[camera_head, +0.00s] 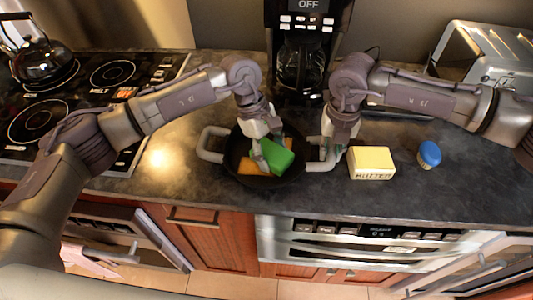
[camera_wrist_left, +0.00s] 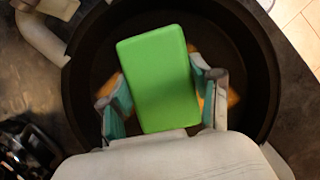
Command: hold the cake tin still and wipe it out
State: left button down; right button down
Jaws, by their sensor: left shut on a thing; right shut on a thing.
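The cake tin (camera_head: 233,150) is a round black pan with a pale loop handle on each side, standing on the dark counter. It also fills most of the left wrist view (camera_wrist_left: 258,60). My left gripper (camera_head: 265,150) is shut on a green sponge (camera_head: 277,157), a rectangular block held inside the tin. In the left wrist view the sponge (camera_wrist_left: 160,75) sits between the two fingers. Orange patches (camera_head: 248,166) show on the tin's floor, partly hidden by sponge and gripper. My right gripper (camera_head: 328,150) is shut on the tin's right handle (camera_head: 322,165).
A yellow butter-like block (camera_head: 371,163) and a blue-topped small item (camera_head: 429,154) stand right of the tin. A coffee maker (camera_head: 303,60) is behind, a toaster (camera_head: 480,60) at back right, and a stove with a kettle (camera_head: 43,62) at left. The counter's front edge is close.

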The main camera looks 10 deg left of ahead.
pick_arm(q)
jog(key=shift+a+f, duration=0.1)
jog(key=shift+a, duration=1.85)
jog(key=shift+d, duration=2.35)
jog(key=shift+a+f, duration=0.1)
jog(key=shift+a, duration=2.25)
jog(key=shift+d+r, duration=0.15)
jog(key=shift+d, duration=1.05)
jog(key=shift+d+r, duration=0.1)
jog(key=shift+d, duration=1.05)
jog(key=shift+r, duration=0.15)
